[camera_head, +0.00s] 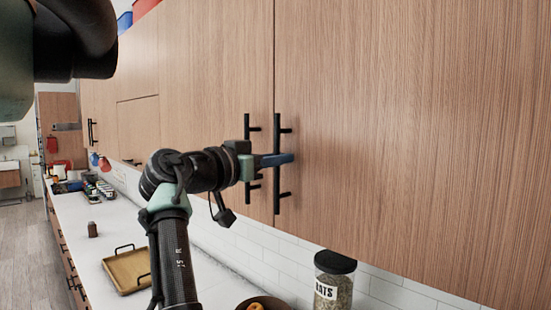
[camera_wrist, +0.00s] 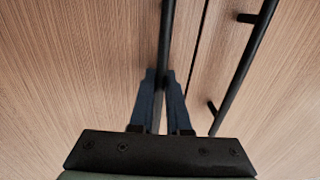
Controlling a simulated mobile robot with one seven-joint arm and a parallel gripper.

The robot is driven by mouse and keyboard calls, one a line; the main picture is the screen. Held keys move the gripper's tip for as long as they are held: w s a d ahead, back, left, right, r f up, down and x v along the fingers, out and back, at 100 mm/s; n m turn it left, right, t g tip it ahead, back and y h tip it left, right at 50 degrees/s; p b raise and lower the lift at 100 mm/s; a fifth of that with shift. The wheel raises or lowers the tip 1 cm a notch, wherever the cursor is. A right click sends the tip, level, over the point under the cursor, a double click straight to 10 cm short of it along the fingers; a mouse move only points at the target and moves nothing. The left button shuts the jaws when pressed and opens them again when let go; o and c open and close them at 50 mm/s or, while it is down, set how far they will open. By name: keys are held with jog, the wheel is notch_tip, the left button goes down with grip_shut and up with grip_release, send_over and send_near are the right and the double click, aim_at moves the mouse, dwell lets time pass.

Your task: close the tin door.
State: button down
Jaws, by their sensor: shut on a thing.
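Two wood-grain upper cabinet doors meet at a vertical seam in the camera_head view, the left door (camera_head: 215,80) and the right door (camera_head: 400,120). Neither looks like tin. Each has a black vertical bar handle near the seam. My gripper (camera_head: 284,159) is shut on the right door's handle (camera_head: 277,128). In the wrist view, its blue fingers (camera_wrist: 160,95) lie on either side of that handle (camera_wrist: 167,40), with the other handle (camera_wrist: 243,70) to the right. The doors look nearly flush; I cannot tell whether one stands slightly ajar.
Below runs a white counter (camera_head: 85,225) with a yellow-brown tray (camera_head: 128,271), a dark-lidded oats jar (camera_head: 333,285) and a brown bowl (camera_head: 262,303). White tiles line the wall. Open floor (camera_head: 25,240) shows at the left.

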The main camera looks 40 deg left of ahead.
jog(key=c, duration=1.2)
grip_release()
jog(key=shift+w+d+r, duration=0.1)
jog(key=shift+w+r, duration=0.05)
jog(key=shift+r, duration=0.1)
jog(key=shift+c, duration=0.2)
jog(key=shift+o, duration=0.4)
jog(key=shift+w+f, duration=0.15)
jog(key=shift+f, duration=0.15)
jog(key=shift+f, duration=0.1)
jog(key=shift+s+f+b, duration=0.1)
jog(key=shift+s+b, duration=0.1)
jog(key=shift+b, duration=0.1)
jog(key=s+b, duration=0.6)
jog(key=s, duration=0.6)
jog(key=shift+s+r, duration=0.4)
